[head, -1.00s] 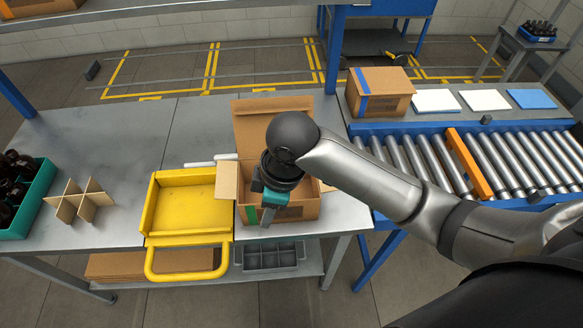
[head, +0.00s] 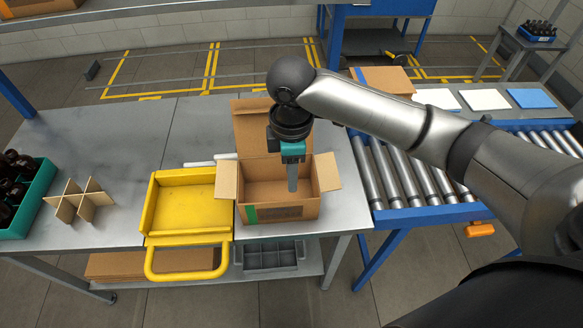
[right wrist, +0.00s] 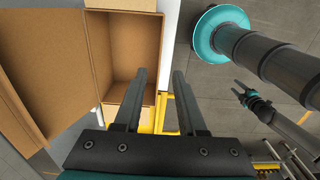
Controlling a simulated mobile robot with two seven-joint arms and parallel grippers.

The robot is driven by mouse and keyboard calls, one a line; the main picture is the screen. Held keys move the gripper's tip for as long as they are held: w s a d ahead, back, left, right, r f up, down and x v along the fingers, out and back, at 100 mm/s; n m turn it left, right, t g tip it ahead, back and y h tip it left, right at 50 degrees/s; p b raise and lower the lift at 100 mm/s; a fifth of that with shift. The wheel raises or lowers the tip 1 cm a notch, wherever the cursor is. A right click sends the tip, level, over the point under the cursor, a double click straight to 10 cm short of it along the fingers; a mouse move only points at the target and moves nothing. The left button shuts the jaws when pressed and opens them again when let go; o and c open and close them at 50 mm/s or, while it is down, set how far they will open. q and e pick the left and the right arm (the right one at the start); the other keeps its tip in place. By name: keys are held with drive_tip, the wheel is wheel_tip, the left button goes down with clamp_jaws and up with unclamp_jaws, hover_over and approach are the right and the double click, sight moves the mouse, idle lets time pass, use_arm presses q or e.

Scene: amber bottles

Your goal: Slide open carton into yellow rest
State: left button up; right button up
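The open cardboard carton (head: 262,213) stands on the grey bench, its back flap up and side flaps spread; its visible inside looks empty. The yellow rest (head: 190,240), a tray with a front loop handle, lies directly left of it and is empty. My right gripper (head: 292,185) points down over the carton's opening. In the right wrist view its fingers (right wrist: 159,85) are apart with nothing between them, and the carton (right wrist: 132,45) shows beyond and left. My left gripper (right wrist: 238,89) seems to show small at that view's right; its finger state is unclear.
A teal crate of amber bottles (head: 40,200) and a cardboard divider (head: 80,200) stand at left. A roller conveyor (head: 400,180) is right of the bench, with a closed carton (head: 385,76) behind. A grey compartment tray (head: 268,257) is on the lower shelf.

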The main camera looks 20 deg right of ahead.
drive_tip(key=b, duration=0.2)
hover_over(291, 221)
wheel_tip(291, 221, down, 14)
drive_tip(key=shift+w+d+f, duration=0.1)
drive_tip(key=shift+f, duration=0.15)
drive_tip(key=shift+c, duration=0.2)
clamp_jaws()
idle(1.2)
